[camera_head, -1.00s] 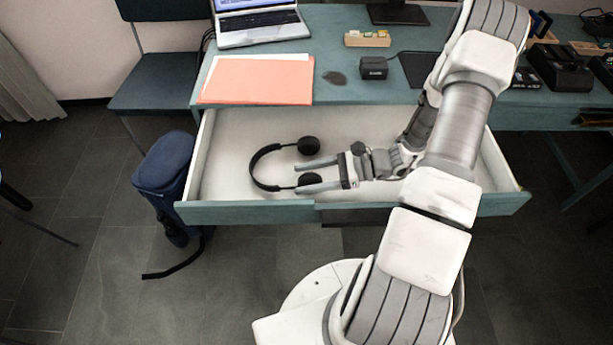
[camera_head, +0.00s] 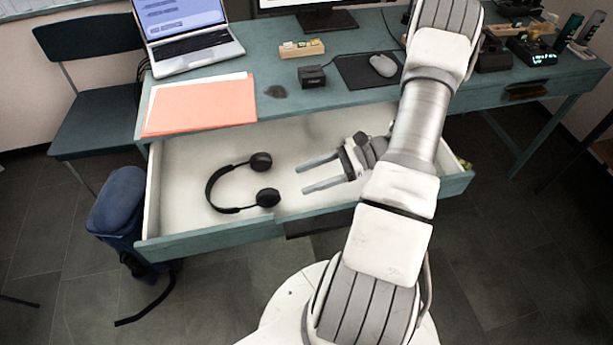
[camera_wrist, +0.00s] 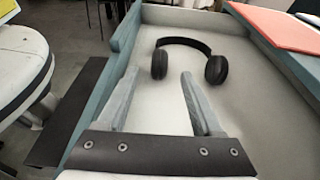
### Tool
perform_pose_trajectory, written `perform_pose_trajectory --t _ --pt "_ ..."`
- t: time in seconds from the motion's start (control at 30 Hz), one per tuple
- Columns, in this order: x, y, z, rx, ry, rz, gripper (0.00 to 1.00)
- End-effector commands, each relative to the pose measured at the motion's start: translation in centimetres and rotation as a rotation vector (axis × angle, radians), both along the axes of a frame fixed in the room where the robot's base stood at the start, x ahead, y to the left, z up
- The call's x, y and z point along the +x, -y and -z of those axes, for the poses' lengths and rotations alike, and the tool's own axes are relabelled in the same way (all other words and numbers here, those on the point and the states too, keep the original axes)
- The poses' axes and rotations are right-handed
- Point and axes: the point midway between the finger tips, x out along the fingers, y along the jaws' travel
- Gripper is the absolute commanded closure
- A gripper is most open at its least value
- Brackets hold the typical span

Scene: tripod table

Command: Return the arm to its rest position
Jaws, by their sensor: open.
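My gripper (camera_head: 302,177) is open and empty in the head view, inside or just over the open drawer, with its fingers pointing left. It also shows in the wrist view (camera_wrist: 153,90), its two fingers spread apart. Black headphones (camera_head: 212,187) lie in the drawer to the left of my fingertips, with a clear gap between. In the wrist view the headphones (camera_wrist: 183,41) lie beyond the fingertips. My arm reaches from the base at the bottom over the right part of the drawer and hides some of it.
The open drawer (camera_head: 215,245) juts out from the green desk (camera_head: 290,98). On the desk are orange folders (camera_head: 200,103), a laptop (camera_head: 190,45), a small black box (camera_head: 311,76) and a mouse (camera_head: 383,65). A blue bag (camera_head: 117,205) and a chair (camera_head: 95,115) stand at left.

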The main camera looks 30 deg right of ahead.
Motion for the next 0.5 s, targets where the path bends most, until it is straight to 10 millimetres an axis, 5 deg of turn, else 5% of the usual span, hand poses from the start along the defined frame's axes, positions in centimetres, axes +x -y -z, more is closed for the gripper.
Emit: perform_pose_trajectory --t 0.33,0.5 --pt "0.0 -0.1 -0.2 -0.010 0.003 -0.011 0.33" --pt "0.2 -1.1 -2.5 -0.103 0.038 -0.123 0.33"
